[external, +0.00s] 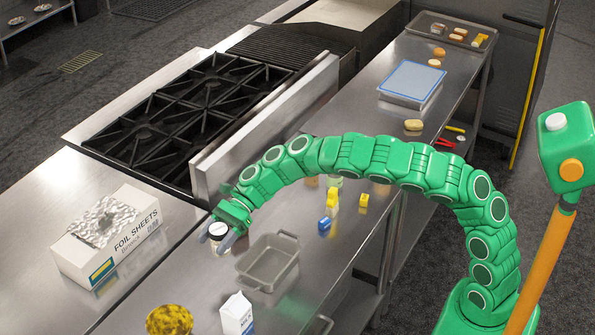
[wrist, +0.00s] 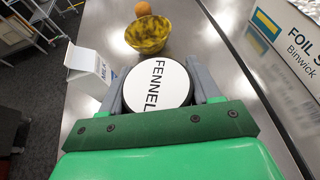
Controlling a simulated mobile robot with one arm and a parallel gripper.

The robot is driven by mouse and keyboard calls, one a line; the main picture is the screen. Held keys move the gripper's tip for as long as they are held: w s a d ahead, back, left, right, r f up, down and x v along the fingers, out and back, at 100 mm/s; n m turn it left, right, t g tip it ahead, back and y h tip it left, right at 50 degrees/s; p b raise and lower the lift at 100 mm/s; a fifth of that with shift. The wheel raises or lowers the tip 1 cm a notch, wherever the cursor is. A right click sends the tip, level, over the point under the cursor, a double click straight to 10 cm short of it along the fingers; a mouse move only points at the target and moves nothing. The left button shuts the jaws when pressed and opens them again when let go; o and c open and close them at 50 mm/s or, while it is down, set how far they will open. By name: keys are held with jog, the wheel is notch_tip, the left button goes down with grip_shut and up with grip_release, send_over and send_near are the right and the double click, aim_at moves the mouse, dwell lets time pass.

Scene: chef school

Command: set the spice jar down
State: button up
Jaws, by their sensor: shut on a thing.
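The spice jar (wrist: 158,84) has a white round lid marked "FENNEL" with a black rim. It sits between the two fingers of my gripper (wrist: 163,88) in the wrist view. In the external view my gripper (external: 219,236) holds the jar (external: 220,243) over the steel counter (external: 335,240), left of a grey baking dish (external: 268,262). My gripper is shut on the jar, lid up. I cannot tell whether its base touches the counter.
A foil sheets box (external: 112,245) lies on the left counter. A milk carton (external: 237,314) and a yellow patterned bowl (external: 169,320) stand toward the front. Small yellow and blue items (external: 324,224) lie behind the dish. The stove (external: 200,110) has a raised steel edge.

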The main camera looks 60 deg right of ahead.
jog(key=shift+w+a+f, duration=0.55)
jog(key=shift+w+f, duration=0.65)
jog(key=shift+w, duration=0.05)
jog(key=shift+w+a+f, duration=0.5)
jog(key=shift+w+f, duration=0.7)
jog(key=shift+w+a+f, duration=0.55)
jog(key=shift+w+f, duration=0.65)
jog(key=shift+w, duration=0.05)
jog(key=shift+f, duration=1.55)
jog(key=shift+f, duration=0.15)
jog(key=o, duration=1.1)
jog(key=shift+d+r, duration=0.15)
jog(key=shift+r, duration=0.05)
jog(key=v, duration=1.1)
jog(key=shift+d+r, duration=0.1)
jog(key=shift+d, duration=0.25)
